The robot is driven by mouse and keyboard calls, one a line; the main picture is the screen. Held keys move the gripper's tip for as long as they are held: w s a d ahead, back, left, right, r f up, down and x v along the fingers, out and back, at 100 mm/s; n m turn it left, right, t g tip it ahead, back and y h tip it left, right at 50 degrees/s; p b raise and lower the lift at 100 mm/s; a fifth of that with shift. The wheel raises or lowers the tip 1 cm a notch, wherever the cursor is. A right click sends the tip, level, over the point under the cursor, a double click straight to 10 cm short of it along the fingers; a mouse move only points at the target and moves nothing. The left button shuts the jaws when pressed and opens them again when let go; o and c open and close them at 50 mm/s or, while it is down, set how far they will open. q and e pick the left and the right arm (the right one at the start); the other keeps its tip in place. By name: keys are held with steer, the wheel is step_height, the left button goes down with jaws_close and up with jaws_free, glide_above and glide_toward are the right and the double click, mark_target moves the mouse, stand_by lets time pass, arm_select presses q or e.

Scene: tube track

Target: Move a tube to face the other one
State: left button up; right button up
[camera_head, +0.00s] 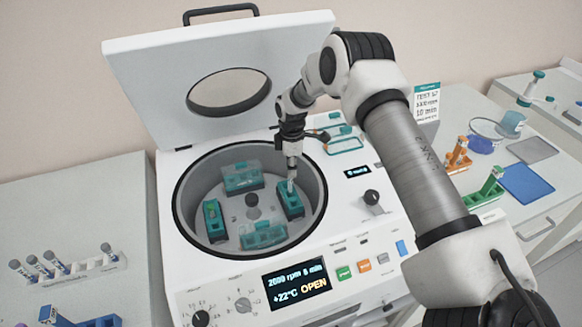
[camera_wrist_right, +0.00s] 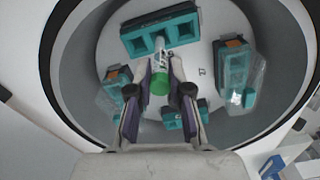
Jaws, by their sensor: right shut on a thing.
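The open centrifuge (camera_head: 158,190) holds a rotor with several teal buckets. My right gripper (camera_head: 291,172) points down over the right bucket (camera_head: 291,203). In the right wrist view, my right gripper (camera_wrist_right: 160,92) is shut on a tube (camera_wrist_right: 160,62) with a green cap (camera_wrist_right: 159,84). The tube's far end meets the middle opening of the teal bucket (camera_wrist_right: 131,33); how deep it sits I cannot tell. The opposite bucket (camera_head: 213,221) is at the left of the rotor; no tube is clear in it. My left gripper is not in view.
The raised lid (camera_head: 150,75) stands behind the bowl. Clear covers show on the back bucket (camera_head: 243,177) and front bucket (camera_head: 263,235). A white rack with several tubes (camera_head: 70,272) is on the left table. Orange and green racks (camera_head: 489,190) stand right.

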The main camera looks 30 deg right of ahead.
steer(key=shift+f, duration=0.15)
steer(key=shift+f+b, duration=0.15)
steer(key=shift+b, duration=0.15)
steer(key=shift+f+b, duration=0.4)
steer(key=shift+f, duration=0.1)
stand_by(0.4)
steer(key=shift+f+b, duration=1.25)
steer(key=shift+f, duration=0.4)
steer(key=o, duration=0.9)
